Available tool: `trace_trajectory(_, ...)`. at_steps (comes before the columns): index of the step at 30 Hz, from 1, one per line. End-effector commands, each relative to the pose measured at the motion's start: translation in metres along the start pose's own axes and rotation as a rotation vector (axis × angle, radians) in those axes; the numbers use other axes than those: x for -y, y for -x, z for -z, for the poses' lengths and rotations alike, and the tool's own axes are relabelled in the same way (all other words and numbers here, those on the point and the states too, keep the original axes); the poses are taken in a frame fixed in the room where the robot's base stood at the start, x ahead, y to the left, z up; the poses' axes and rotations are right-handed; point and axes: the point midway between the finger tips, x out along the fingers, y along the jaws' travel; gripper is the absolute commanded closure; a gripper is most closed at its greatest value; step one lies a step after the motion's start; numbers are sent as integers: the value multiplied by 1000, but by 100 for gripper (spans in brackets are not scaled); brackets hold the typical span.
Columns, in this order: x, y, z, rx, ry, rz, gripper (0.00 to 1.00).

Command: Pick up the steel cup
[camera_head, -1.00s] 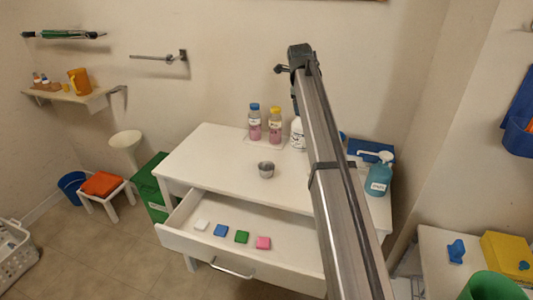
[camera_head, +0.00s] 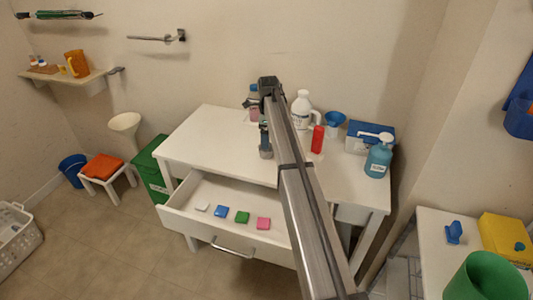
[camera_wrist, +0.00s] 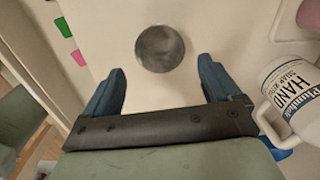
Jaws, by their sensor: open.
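The steel cup (camera_wrist: 160,48) shows in the wrist view as a round grey shape on the white table, seen from above. It lies just beyond the fingertips, roughly centred between the two blue fingers. My gripper (camera_wrist: 161,66) is open, with nothing between its fingers. In the head view my gripper (camera_head: 264,128) is over the table, and the cup (camera_head: 265,153) shows just below it, partly hidden by my gripper and arm. I cannot tell the exact height gap.
The white table (camera_head: 215,135) has an open drawer (camera_head: 190,231) with several coloured blocks. A white jug (camera_head: 301,108) labelled hand soap, a red bottle (camera_head: 318,139), a blue funnel (camera_head: 335,118) and a teal pump bottle (camera_head: 378,160) stand to the right. The table's left part is clear.

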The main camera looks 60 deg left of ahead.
Motion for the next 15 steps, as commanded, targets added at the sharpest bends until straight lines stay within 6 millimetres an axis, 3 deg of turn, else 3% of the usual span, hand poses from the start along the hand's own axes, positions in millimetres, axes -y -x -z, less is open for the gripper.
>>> trace_trajectory(15,0,-44,-6,0,0,0,10)
